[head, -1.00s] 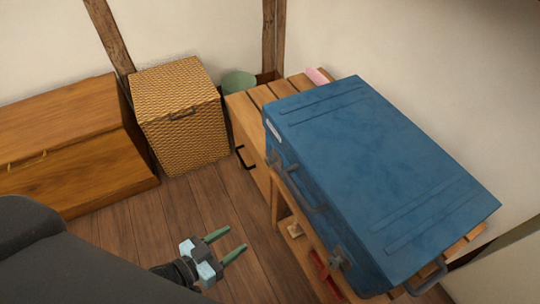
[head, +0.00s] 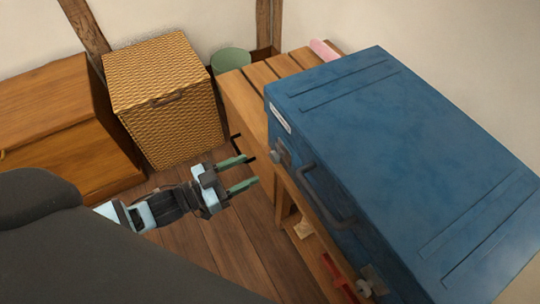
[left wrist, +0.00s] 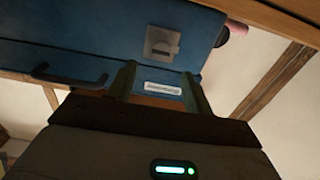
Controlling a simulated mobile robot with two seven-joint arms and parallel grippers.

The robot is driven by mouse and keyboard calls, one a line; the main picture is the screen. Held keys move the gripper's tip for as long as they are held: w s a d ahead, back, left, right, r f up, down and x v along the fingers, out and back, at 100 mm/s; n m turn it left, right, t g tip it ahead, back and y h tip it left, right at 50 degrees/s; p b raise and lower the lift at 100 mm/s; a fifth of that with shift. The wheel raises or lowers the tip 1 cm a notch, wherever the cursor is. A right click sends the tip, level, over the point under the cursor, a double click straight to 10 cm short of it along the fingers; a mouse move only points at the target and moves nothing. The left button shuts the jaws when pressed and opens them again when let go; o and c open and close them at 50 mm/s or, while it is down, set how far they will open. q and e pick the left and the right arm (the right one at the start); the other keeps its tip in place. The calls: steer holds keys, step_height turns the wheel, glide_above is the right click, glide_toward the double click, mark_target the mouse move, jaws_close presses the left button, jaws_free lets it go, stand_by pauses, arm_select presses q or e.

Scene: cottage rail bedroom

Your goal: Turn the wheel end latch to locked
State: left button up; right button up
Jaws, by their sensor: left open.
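A blue suitcase (head: 400,130) lies flat on a slatted wooden bench. The wheel end latch (head: 281,153) is a grey plate on its front side, below a white label (head: 281,119), at the far end. In the left wrist view the latch (left wrist: 163,43) shows a dark knob part, and a dark round wheel (left wrist: 222,36) is beside it; I cannot tell its setting. My left gripper (head: 253,170) is open and empty, left of the latch and apart from it. Its green fingers (left wrist: 158,72) frame the label in the left wrist view. My right gripper is out of view.
A handle (head: 325,197) sticks out from the suitcase front, and a second latch (head: 371,283) is at the near end. A wicker hamper (head: 163,100) and wooden chest (head: 60,130) stand left.

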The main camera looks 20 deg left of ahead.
mark_target(272, 158)
arm_select(q)
steer(key=b+x, duration=0.1)
steer(key=x, duration=0.5)
steer(key=shift+w+d, duration=0.15)
steer(key=shift+w, duration=0.1)
steer(key=shift+w+d, duration=0.3)
steer(key=shift+w, duration=0.15)
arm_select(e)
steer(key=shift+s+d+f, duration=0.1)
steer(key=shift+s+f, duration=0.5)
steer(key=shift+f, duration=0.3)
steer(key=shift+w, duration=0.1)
arm_select(q)
steer(key=shift+c, duration=0.8)
steer(key=c, duration=0.8)
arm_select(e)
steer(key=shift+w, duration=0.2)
